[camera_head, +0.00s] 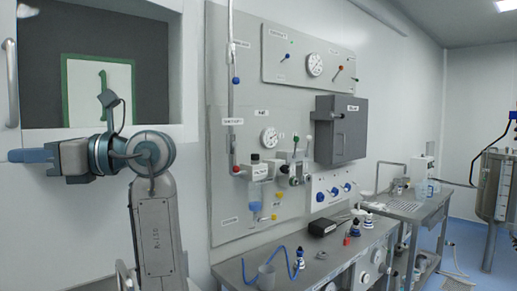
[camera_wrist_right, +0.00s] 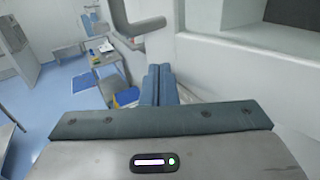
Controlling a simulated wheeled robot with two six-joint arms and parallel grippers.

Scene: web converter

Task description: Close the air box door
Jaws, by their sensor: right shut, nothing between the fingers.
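The air box (camera_head: 352,135) is a dark grey box on the upper right of the wall panel in the head view. Its front face carries a small white label, and I see no gap at its door. At this size I cannot tell whether the door is fully shut. My right gripper (camera_head: 14,156) is far left of the box and points left, away from it. Its blue-grey fingers (camera_wrist_right: 160,84) are shut and empty in the right wrist view. My left gripper is not in view.
A bench (camera_head: 240,272) with a beaker, blue tubing and bottles runs below the panel (camera_head: 225,185). Gauges, valves and knobs surround the box. A side table (camera_head: 420,208) and steel tank (camera_head: 490,190) stand at right.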

